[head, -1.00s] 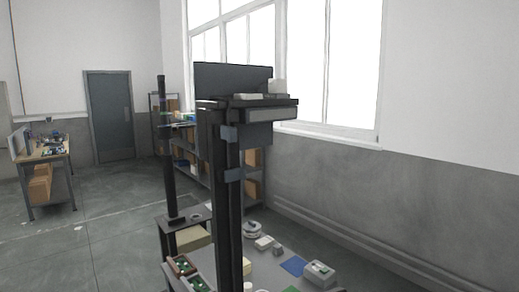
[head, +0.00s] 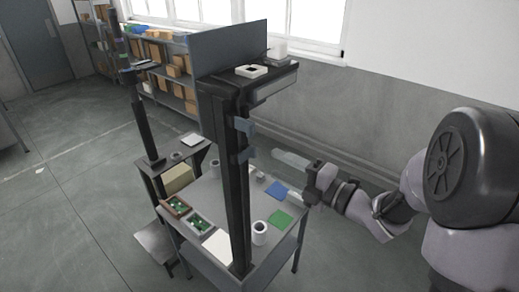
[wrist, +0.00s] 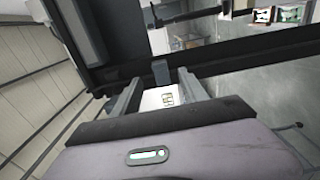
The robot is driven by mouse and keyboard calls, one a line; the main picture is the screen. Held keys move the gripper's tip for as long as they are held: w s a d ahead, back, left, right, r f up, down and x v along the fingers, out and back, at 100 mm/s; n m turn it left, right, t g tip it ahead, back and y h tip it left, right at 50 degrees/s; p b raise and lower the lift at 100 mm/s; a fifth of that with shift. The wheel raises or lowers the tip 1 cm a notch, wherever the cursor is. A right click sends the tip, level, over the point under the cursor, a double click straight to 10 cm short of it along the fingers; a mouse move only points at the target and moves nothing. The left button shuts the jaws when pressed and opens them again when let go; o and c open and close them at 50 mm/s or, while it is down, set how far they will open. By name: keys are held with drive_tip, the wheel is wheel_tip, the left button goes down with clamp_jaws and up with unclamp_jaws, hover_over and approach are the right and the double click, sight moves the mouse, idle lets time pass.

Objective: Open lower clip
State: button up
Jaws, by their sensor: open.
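The dark lift column (head: 236,200) stands upright at the table. It carries two blue-grey clips, an upper clip (head: 245,126) and a lower clip (head: 243,155). In the wrist view my gripper (wrist: 159,77) is open, with one finger on each side in the picture. A blue-grey clip (wrist: 160,69) on the dark column (wrist: 235,58) shows between the fingertips. It seems to be the lower one; I cannot tell whether the fingers touch it.
The table (head: 208,190) holds a blue mat (head: 276,190), a green mat (head: 280,219), a white roll (head: 260,232) and trays with green boards (head: 199,223).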

sight(256, 154)
drive_tip(key=p+x, duration=0.1)
drive_tip(key=x, duration=0.6)
drive_tip(key=shift+w+a, duration=0.1)
drive_tip(key=shift+a, duration=0.05)
drive_tip(key=shift+c, duration=0.2)
clamp_jaws()
